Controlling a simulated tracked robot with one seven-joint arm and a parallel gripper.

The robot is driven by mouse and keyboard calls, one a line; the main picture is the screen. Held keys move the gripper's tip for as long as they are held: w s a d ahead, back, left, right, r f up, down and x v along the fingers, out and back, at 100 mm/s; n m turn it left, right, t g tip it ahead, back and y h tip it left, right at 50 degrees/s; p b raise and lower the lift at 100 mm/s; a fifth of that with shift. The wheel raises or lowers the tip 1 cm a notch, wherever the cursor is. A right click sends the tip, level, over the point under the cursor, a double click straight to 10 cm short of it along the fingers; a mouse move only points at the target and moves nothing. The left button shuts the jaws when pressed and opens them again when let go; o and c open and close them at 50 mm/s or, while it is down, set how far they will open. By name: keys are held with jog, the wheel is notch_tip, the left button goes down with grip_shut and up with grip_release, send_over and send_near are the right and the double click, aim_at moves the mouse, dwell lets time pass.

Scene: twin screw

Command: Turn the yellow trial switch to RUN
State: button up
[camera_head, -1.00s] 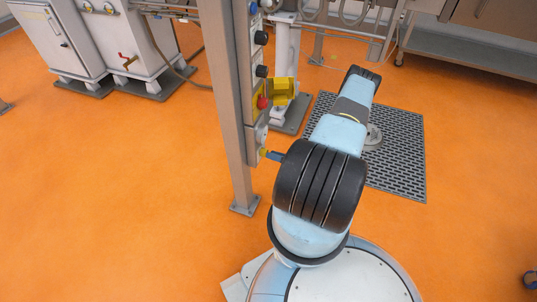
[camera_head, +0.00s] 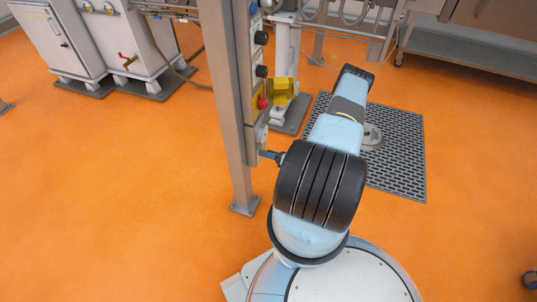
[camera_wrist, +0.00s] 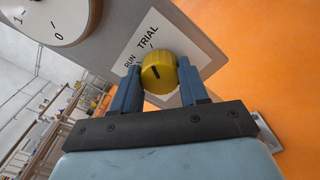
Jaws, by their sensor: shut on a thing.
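The yellow trial switch (camera_wrist: 160,72) is a round knob with a dark pointer line, on a grey panel in the wrist view. A white label (camera_wrist: 150,38) beside it reads TRIAL, with RUN to its left. My gripper (camera_wrist: 159,80) has a blue finger on each side of the knob and is shut on it. The pointer line leans slightly left of upright in the picture; I cannot tell exactly which mark it meets. In the head view, my gripper (camera_head: 268,155) reaches the low end of the panel on the post, and the knob is mostly hidden.
A white dial (camera_wrist: 55,18) marked 1 sits near the switch. Higher on the panel are a red button (camera_head: 262,102) and black knobs (camera_head: 261,71). A grey post (camera_head: 226,100) stands beside the panel. Orange floor (camera_head: 120,210) is clear to the left.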

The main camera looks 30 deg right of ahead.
jog(key=shift+d, duration=0.1)
jog(key=c, duration=0.4)
jog(key=shift+n, duration=0.4)
jog(key=n, duration=1.1)
jog(key=shift+s, duration=0.1)
dwell(0.3)
jog(key=o, duration=1.1)
